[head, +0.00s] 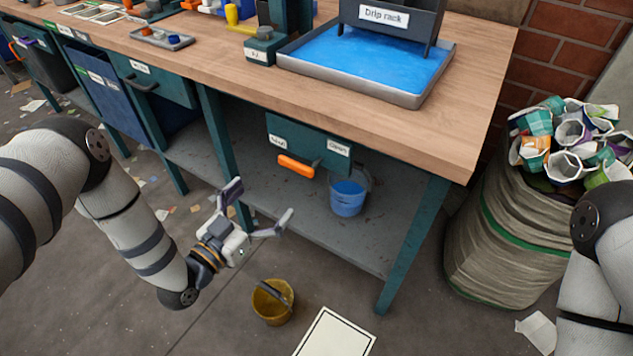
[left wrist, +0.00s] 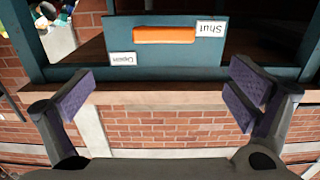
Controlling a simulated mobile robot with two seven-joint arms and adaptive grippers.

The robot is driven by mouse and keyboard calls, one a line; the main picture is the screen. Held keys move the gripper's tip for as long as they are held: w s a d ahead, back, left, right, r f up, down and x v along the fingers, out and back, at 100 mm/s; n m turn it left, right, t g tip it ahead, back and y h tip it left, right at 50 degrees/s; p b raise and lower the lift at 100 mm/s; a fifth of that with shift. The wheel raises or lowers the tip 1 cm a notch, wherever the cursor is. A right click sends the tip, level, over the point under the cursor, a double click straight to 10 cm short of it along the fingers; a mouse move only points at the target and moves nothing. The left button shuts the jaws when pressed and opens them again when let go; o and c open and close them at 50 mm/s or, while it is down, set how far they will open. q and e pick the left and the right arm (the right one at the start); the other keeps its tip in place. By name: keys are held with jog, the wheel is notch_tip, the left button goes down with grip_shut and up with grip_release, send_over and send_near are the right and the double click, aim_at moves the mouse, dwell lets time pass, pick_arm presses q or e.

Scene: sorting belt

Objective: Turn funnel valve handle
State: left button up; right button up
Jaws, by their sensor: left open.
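An orange bar handle (head: 296,166) sits on the front of a teal panel (head: 305,139) under the bench's front edge. It lies roughly level, with a slight tilt in the head view, between two white labels. The left label reads "Shut" (left wrist: 210,29) in the upside-down left wrist view; the other label (head: 339,148) is too small to read surely. My left gripper (head: 258,207) is open and empty, below and to the left of the handle, apart from it. In the left wrist view, the handle (left wrist: 165,35) is beyond the spread fingers (left wrist: 160,92). My right gripper is out of view.
A blue bucket (head: 347,204) stands on the lower shelf (head: 300,224) near the handle. A yellow bucket (head: 272,304) stands on the floor. Above is a tray (head: 410,98) with blue contents and a drip rack. A full sack (head: 500,240) stands at right.

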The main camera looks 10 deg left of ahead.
aim_at(293, 165)
pick_arm(q)
jog(key=x, duration=0.8)
jog(key=b+x, duration=0.1)
jog(key=x, duration=0.3)
jog(key=shift+a+f, duration=0.1)
jog(key=shift+a, duration=0.2)
jog(key=shift+w+d, duration=0.1)
jog(key=shift+w, duration=0.2)
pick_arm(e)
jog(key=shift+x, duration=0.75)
pick_arm(q)
jog(key=shift+c, duration=0.5)
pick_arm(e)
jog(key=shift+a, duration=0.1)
